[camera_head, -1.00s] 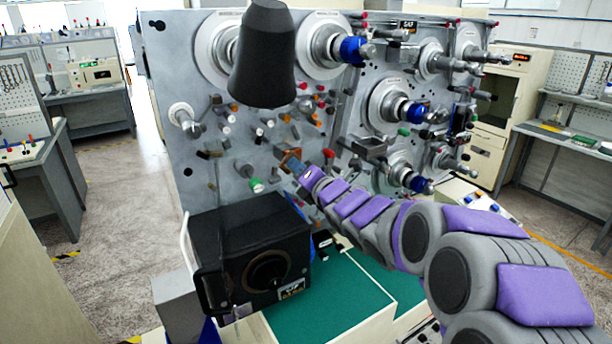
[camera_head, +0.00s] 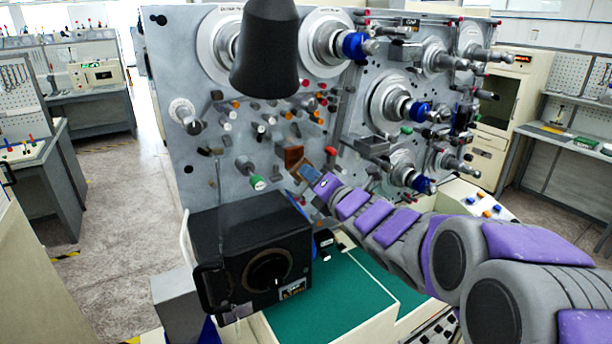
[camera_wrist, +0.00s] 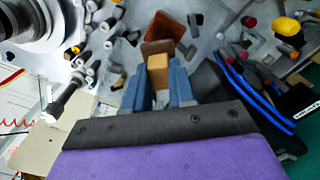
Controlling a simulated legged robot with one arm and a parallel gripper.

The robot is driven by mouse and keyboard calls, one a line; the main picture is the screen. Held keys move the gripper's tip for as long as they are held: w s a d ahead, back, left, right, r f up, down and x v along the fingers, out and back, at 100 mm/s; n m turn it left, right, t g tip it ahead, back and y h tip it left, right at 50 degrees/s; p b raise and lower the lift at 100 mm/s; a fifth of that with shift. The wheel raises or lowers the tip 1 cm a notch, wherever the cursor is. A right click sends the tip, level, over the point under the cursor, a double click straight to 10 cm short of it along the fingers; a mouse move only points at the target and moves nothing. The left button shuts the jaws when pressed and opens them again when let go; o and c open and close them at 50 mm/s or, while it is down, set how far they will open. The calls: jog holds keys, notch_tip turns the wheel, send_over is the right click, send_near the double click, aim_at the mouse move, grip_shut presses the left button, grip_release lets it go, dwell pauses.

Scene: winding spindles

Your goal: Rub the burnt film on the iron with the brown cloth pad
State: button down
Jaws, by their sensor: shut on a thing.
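My gripper (camera_head: 311,178) is in front of the grey spindle panel. In the wrist view its two blue-grey fingers (camera_wrist: 158,82) are shut on a small tan-brown block with a darker brown front face, which I take as the brown cloth pad (camera_wrist: 158,70). An orange-brown, dark-edged plate, likely the iron (camera_head: 290,157), sits on the panel just up and left of my gripper. It also shows just beyond the pad in the wrist view (camera_wrist: 166,26). The pad appears apart from it, though the gap is hard to judge. I cannot make out the burnt film.
The panel (camera_head: 215,178) carries several pegs and large spindles close around my gripper.

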jog(key=shift+s+d, duration=0.1)
jog(key=shift+s, duration=0.1)
jog(key=v, duration=0.3)
dwell(0.5)
jog(key=shift+w, duration=0.1)
dwell(0.3)
jog(key=shift+b+x, duration=0.8)
jog(key=shift+x, duration=2.6)
jog(key=shift+r, duration=0.1)
jog(key=shift+x, duration=0.9)
